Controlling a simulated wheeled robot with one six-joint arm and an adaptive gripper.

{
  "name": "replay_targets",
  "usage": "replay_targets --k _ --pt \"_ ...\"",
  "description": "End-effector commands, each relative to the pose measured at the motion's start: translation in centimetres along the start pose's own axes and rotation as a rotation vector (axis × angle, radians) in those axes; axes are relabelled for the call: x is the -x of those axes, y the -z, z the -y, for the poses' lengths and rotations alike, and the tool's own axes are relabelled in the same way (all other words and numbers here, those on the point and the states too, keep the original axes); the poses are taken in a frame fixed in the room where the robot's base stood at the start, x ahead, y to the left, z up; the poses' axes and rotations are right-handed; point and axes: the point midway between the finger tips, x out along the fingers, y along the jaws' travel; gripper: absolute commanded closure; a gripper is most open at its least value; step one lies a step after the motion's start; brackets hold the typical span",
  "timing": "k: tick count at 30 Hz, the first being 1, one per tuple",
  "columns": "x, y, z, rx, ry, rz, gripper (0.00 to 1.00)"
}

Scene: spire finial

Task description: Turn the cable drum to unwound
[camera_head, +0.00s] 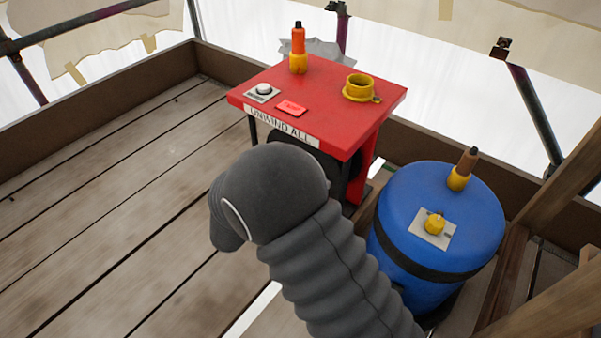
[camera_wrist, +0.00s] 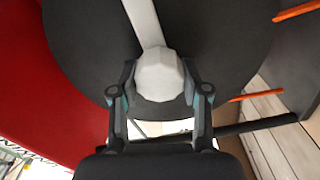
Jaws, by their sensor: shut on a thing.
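The cable drum is a large dark disc (camera_wrist: 235,40) that fills the upper middle of the wrist view. A white crank bar (camera_wrist: 143,18) runs down across it to a pale faceted knob (camera_wrist: 160,65) near its lower edge. My gripper (camera_wrist: 160,88) is shut on this knob, one finger on each side. In the head view a dark part of the drum (camera_head: 330,164) shows under the red bench (camera_head: 330,95), which bears an "UNWIND ALL" label (camera_head: 283,127). My grey arm hides the rest of the drum, the crank and the gripper there.
On the bench are an orange-and-yellow bottle (camera_head: 298,50), a yellow cup (camera_head: 360,88), a push button (camera_head: 263,90) and a red tag (camera_head: 291,108). A blue barrel (camera_head: 400,225) stands close to my arm's right. Orange rods or cables (camera_wrist: 295,11) show beside the drum. The plank floor (camera_head: 110,190) at left is clear.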

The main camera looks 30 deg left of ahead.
Motion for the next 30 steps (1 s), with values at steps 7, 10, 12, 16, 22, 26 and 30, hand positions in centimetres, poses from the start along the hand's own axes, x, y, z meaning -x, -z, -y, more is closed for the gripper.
replay_targets --k 7,10,12,16,22,26,30 --pt "0.0 0.1 0.0 -0.007 0.001 0.0 1.0" --pt "0.0 0.1 0.0 -0.007 0.001 0.0 1.0" --pt "0.0 0.1 0.0 -0.007 0.001 0.0 0.39" --pt "0.0 0.1 0.0 -0.006 0.001 0.0 0.29" --pt "0.1 0.0 0.0 -0.004 0.001 0.0 0.29" --pt "0.6 0.1 0.0 -0.004 0.001 -0.002 0.29" --pt "2.5 0.1 0.0 -0.004 0.002 -0.003 0.29"
